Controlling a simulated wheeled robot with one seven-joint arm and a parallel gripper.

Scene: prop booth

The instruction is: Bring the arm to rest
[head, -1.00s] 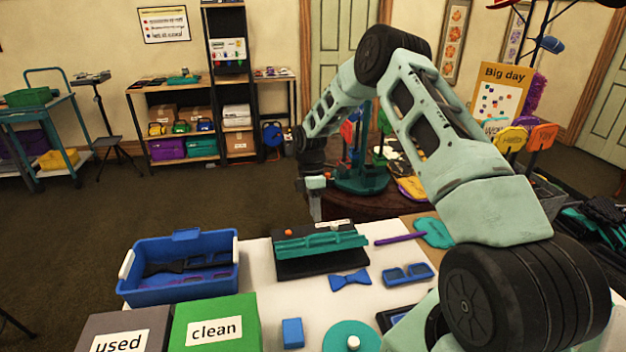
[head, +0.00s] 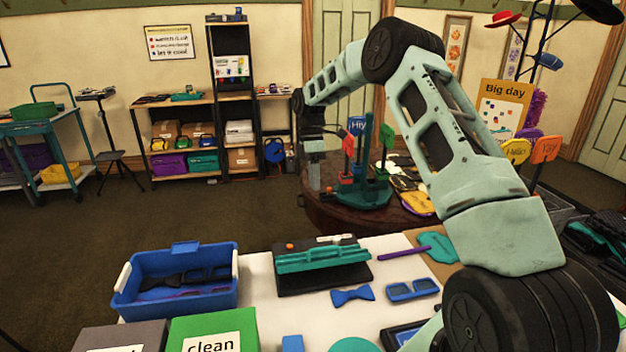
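My gripper (head: 313,170) hangs at the end of my arm in the head view, pointing down, above and beyond the far edge of the white table (head: 262,309). It is over or in front of the left part of the round brown table (head: 330,214); I cannot tell its exact depth. Its fingers are small and pale, and I cannot make out whether they are apart. I see nothing clearly held in it. My arm arches up from the lower right and across to the left.
A teal prop stand (head: 362,194) stands close right of my gripper. Open floor (head: 130,225) lies to the left.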

